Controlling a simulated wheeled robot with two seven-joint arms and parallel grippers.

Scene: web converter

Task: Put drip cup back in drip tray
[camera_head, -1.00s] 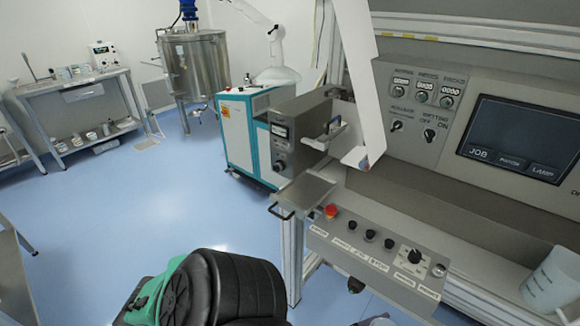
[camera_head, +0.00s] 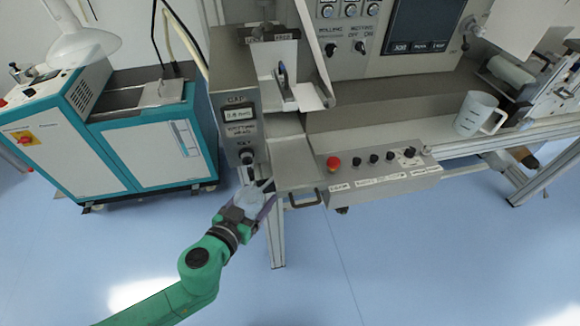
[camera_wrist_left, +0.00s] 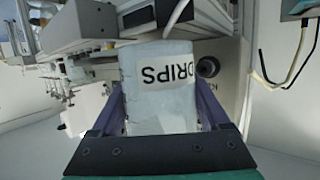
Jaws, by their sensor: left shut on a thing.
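The drip cup (camera_wrist_left: 158,88) is pale, with "DRIPS" printed on it upside down in the left wrist view. It also shows, small, in the head view (camera_head: 252,197). My left gripper (camera_head: 256,192) is shut on the cup, with a purple finger on each side. It holds the cup in front of the grey control box, just below its dark round nozzle (camera_head: 248,158) and left of the dark handle. A flat grey tray-like shelf (camera_head: 297,165) with that handle is beside the box; I cannot tell if it is the drip tray. My right gripper is out of view.
A white jug (camera_head: 478,113) stands on the machine ledge at right. The button panel with a red stop button (camera_head: 333,163) juts out right of the shelf. A teal-white cabinet (camera_head: 150,150) stands at left. The blue floor in front is clear.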

